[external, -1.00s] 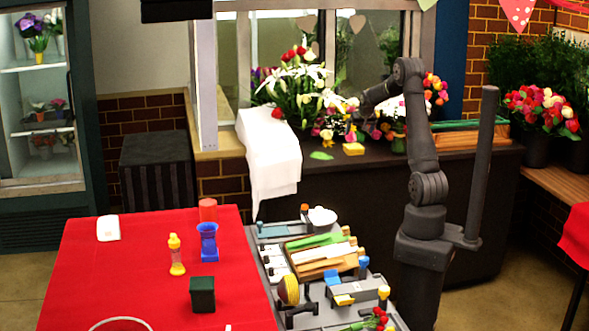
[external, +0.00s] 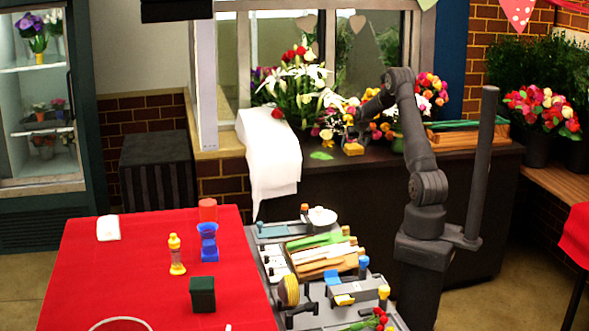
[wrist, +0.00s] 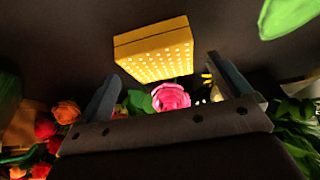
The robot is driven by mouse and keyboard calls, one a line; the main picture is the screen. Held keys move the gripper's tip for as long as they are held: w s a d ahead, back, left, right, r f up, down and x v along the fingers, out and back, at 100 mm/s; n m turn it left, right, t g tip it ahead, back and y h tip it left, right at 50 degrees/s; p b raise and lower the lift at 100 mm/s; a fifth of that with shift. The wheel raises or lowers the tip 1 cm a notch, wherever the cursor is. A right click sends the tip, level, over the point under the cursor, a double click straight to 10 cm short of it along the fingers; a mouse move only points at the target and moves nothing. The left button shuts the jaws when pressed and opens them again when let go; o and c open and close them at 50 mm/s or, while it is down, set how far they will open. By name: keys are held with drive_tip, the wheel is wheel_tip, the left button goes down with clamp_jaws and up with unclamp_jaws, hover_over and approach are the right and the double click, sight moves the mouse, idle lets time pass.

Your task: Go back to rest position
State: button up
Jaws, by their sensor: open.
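My gripper (external: 352,133) is at the dark back counter, in front of the flowers and just above a yellow block (external: 353,149). In the wrist view my gripper (wrist: 165,90) is open, with its two fingers well apart. The yellow block, with rows of pale dots on one face (wrist: 160,64), shows beyond and between the fingertips and is not gripped. A pink rose (wrist: 171,97) shows between the fingers. In the external view the fingertips are small and partly lost against the flowers.
A bouquet with white lilies (external: 305,85) stands left of my gripper, and more flowers (external: 430,90) stand right of it. A green piece (external: 321,155) lies on the counter. A tool tray (external: 275,265) and red table (external: 130,260) are in front.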

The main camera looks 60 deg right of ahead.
drive_tip(key=shift+x, duration=1.2)
drive_tip(key=shift+r, duration=0.15)
